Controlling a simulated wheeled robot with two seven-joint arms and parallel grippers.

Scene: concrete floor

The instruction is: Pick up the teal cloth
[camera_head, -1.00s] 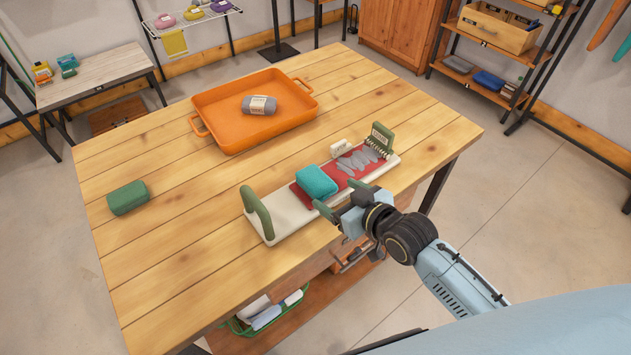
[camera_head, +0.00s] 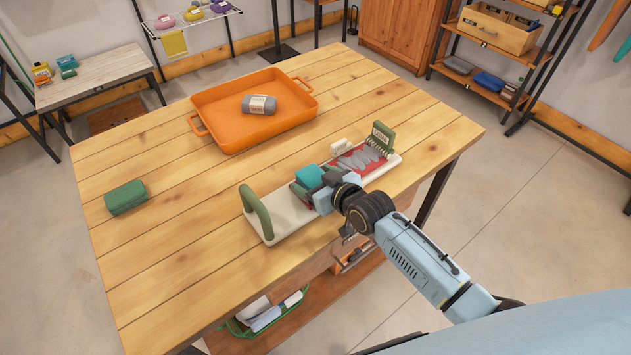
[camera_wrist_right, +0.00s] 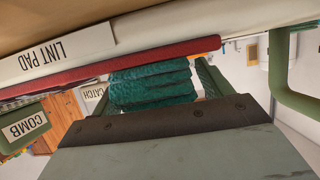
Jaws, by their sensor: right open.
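The teal cloth (camera_head: 309,176) is a folded block on the red pad (camera_head: 376,153) of a white board (camera_head: 285,222) with green end posts. In the right wrist view the folded teal cloth (camera_wrist_right: 152,84) lies between the green fingers of my right gripper (camera_wrist_right: 155,85), beside the red pad (camera_wrist_right: 120,62). My right gripper (camera_head: 308,187) is open around the cloth, and its body hides part of the cloth in the head view. I cannot tell whether the fingers touch it. My left gripper is not in view.
An orange tray (camera_head: 225,134) with a grey bundle (camera_head: 259,104) stands at the back of the wooden table (camera_head: 190,200). A green block (camera_head: 126,197) lies at the left. The board's green handle (camera_head: 256,212) rises left of my gripper. The table's middle is clear.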

